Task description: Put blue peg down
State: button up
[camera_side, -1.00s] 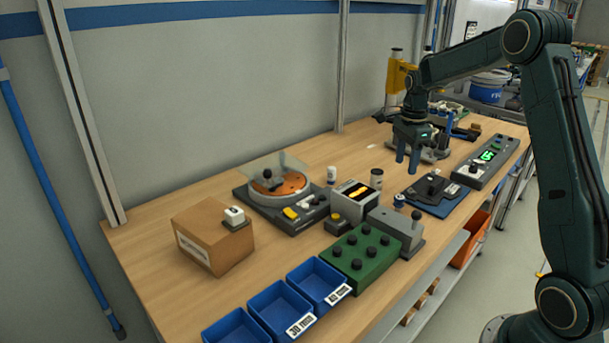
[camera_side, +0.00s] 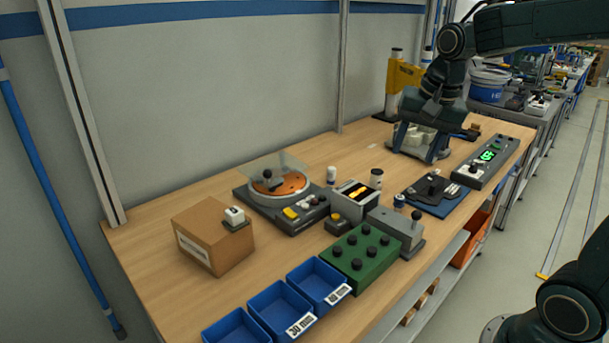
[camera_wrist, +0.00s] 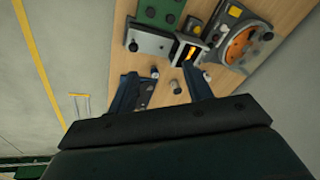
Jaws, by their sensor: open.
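A small peg with a blue top (camera_side: 399,201) stands upright beside the grey block, at the left edge of the dark blue fixture plate (camera_side: 432,206). I take it to be the blue peg. My gripper (camera_side: 415,154) is at the back of the bench, above and behind that plate, apart from the peg. In the wrist view my gripper (camera_wrist: 162,88) shows two blue fingers spread wide with nothing held between them. A small round top (camera_wrist: 155,73) shows between the fingers there; I cannot tell its colour.
A grey block (camera_side: 398,229), a green block with black knobs (camera_side: 360,258) and blue bins (camera_side: 321,285) stand nearer the front. A turntable (camera_side: 279,192), white bottle (camera_side: 331,176) and dark canister (camera_side: 376,179) are left of the plate. A control box (camera_side: 486,160) is at right.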

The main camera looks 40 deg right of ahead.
jog(key=s+a+n+t, duration=0.1)
jog(key=s+a+n, duration=0.3)
jog(key=s, duration=0.3)
jog(key=s+a+f+n+t, duration=0.1)
jog(key=s+a+n+t, duration=0.1)
jog(key=s+a+n, duration=0.3)
jog(key=shift+s+n+y, duration=0.4)
jog(key=shift+s+n, duration=0.85)
jog(key=shift+n, duration=0.05)
